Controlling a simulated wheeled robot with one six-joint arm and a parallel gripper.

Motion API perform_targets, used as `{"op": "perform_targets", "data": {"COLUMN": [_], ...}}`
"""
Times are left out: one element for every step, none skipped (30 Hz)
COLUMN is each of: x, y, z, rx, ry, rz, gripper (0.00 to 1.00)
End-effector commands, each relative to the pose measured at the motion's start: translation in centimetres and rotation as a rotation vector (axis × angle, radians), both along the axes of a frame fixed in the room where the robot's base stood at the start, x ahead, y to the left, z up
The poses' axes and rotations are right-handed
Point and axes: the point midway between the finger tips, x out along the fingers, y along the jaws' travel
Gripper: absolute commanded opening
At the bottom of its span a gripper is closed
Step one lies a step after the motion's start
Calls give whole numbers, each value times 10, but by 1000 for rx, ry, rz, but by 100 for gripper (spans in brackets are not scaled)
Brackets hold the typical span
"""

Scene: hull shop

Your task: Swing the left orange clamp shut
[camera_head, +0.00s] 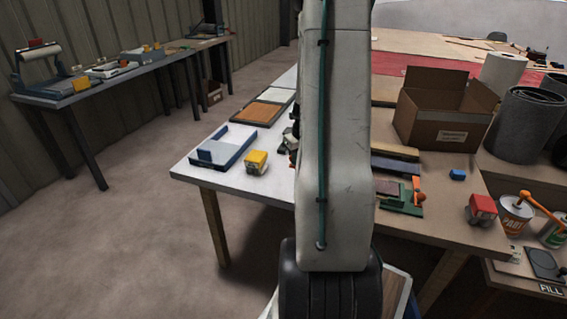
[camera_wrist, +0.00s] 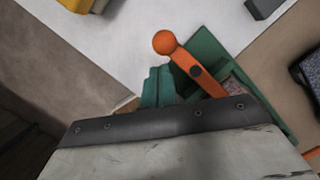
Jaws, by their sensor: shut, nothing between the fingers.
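In the wrist view an orange clamp lever (camera_wrist: 182,60) with a round knob and a dark pivot bolt stands on a green fixture (camera_wrist: 207,48). I take it for the left clamp. The lever slants from upper left to lower right; its lower end is hidden by my wrist housing. My gripper (camera_wrist: 157,72), with teal fingers, is shut and empty, just left of and below the knob. I cannot tell whether it touches the lever. In the head view my arm hides the gripper and the left clamp; the right orange clamp (camera_head: 418,190) shows on the green fixture (camera_head: 408,208).
Floor at left is clear.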

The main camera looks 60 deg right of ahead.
Motion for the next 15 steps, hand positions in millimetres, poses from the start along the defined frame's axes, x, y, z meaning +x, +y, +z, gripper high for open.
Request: {"op": "perform_targets", "data": {"x": [-1, -1, -1, 0, 0, 0, 0, 0, 0, 0, 0, 0, 0, 0, 0], "y": [-3, -5, -6, -7, -8, -9, -9, -10, -10, -11, -11, -11, -11, -12, -12], "z": [0, 0, 0, 0, 0, 0, 0, 0, 0, 0, 0, 0, 0, 0, 0], "rx": [0, 0, -1, -1, 0, 0, 0, 0, -1, -1, 0, -1, -1, -1, -1], "ry": [0, 0, 0, -1, 0, 0, 0, 0, 0, -1, 0, -1, -1, -1, -1], "rz": [-4, -5, -6, -7, -8, -9, -9, -10, -10, -10, -11, -11, -11, -11, -11], "gripper": [0, 0, 0, 0, 0, 0, 0, 0, 0, 0, 0, 0, 0, 0, 0]}}
